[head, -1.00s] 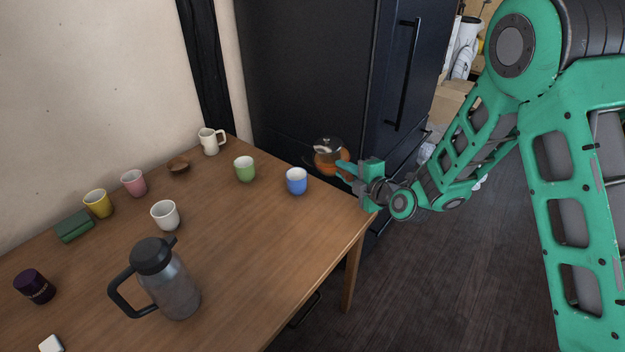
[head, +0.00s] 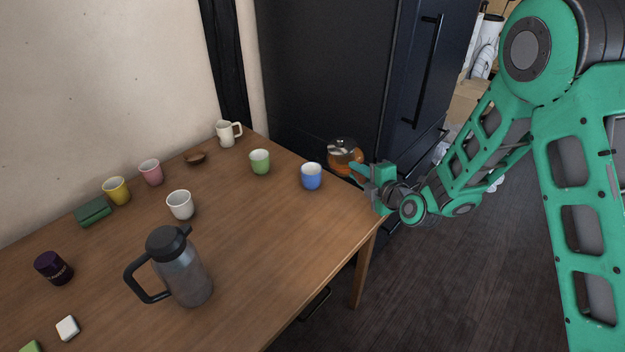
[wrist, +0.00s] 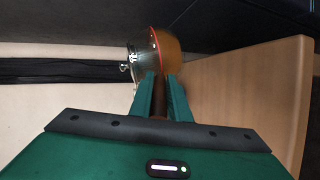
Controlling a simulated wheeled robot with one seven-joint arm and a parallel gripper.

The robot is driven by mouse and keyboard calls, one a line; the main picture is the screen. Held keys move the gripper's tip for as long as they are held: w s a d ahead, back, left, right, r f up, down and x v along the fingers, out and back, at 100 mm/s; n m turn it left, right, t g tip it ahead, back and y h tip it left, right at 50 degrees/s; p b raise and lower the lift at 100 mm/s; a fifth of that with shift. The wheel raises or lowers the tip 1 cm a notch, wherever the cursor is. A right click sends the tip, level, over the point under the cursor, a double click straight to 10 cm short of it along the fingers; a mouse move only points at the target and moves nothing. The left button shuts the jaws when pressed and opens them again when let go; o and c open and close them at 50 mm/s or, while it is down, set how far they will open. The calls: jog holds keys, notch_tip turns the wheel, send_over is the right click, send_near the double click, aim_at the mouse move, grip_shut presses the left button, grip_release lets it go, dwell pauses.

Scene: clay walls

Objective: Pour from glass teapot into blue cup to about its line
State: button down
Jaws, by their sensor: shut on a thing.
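The glass teapot (head: 346,158), with amber liquid inside, is held up just beyond the table's far right edge, in front of the dark cabinet. My gripper (head: 358,171) is shut on it, apparently by its handle. In the wrist view the teapot (wrist: 165,55) shows beyond the two green fingers of my gripper (wrist: 161,90), rotated in the picture. The blue cup (head: 311,177) stands upright on the table near the right edge, left of and below the teapot in the head view. Its white inside shows, but I cannot make out a line or any liquid level.
The wooden table (head: 300,240) holds a green cup (head: 260,162) left of the blue cup, a white cup (head: 180,205), a cream mug (head: 228,133) and a large grey jug (head: 180,270). The dark cabinet (head: 320,80) stands close behind. The table's right front is clear.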

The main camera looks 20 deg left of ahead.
jog(key=shift+r, duration=0.15)
jog(key=shift+r+n, duration=0.15)
jog(key=shift+n, duration=0.15)
jog(key=shift+r, duration=0.15)
jog(key=shift+a+r+n, duration=0.1)
jog(key=shift+n, duration=0.2)
jog(key=shift+r+h, duration=0.1)
jog(key=shift+h, duration=0.2)
jog(key=shift+s+a+r+n, duration=0.1)
jog(key=shift+r+n, duration=0.2)
jog(key=shift+n, duration=0.1)
dwell(2.5)
dwell(0.4)
